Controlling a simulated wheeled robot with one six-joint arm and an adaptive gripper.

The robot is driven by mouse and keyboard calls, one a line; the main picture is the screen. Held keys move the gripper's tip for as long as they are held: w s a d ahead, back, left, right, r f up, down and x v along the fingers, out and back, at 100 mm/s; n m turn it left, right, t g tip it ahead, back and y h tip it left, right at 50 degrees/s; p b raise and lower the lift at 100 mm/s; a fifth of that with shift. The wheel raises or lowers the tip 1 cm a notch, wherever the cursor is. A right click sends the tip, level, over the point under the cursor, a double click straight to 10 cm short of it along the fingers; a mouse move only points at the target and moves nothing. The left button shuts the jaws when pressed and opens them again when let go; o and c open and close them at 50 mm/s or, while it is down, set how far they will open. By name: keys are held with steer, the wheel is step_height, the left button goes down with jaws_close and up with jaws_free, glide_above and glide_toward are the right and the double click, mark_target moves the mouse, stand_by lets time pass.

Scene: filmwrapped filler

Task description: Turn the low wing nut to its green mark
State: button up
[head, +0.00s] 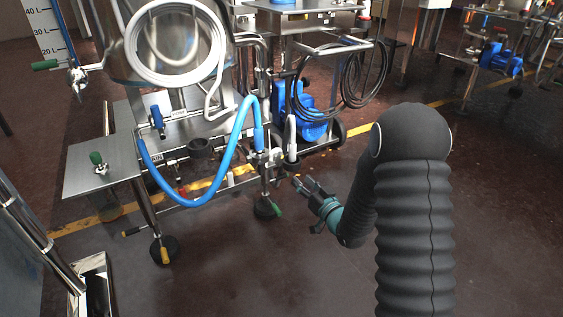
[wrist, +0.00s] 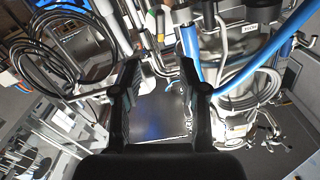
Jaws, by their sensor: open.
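The machine's low metal fittings (head: 268,158) are at the end of the blue hose, left of my gripper in the head view. The wing nut is too small to make out for sure among them, and I cannot see its green mark clearly. My gripper (head: 303,187) is open and empty, reaching left toward these fittings, with a gap between. In the wrist view its two fingers (wrist: 160,78) stand apart, with steel pipes and a flat metal surface beyond them. A green handle (head: 277,209) hangs low below the fittings.
A blue hose (head: 222,178) loops in front of the machine. A steel side table (head: 103,170) stands left, and a blue pump (head: 305,118) sits behind the fittings. Black cable coils (head: 364,75) hang at the right. The floor (head: 250,270) in front is clear.

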mark_target(282, 160)
steer(key=x, duration=1.3)
steer(key=shift+w+a, duration=0.25)
steer(key=shift+w, duration=0.05)
jaws_close()
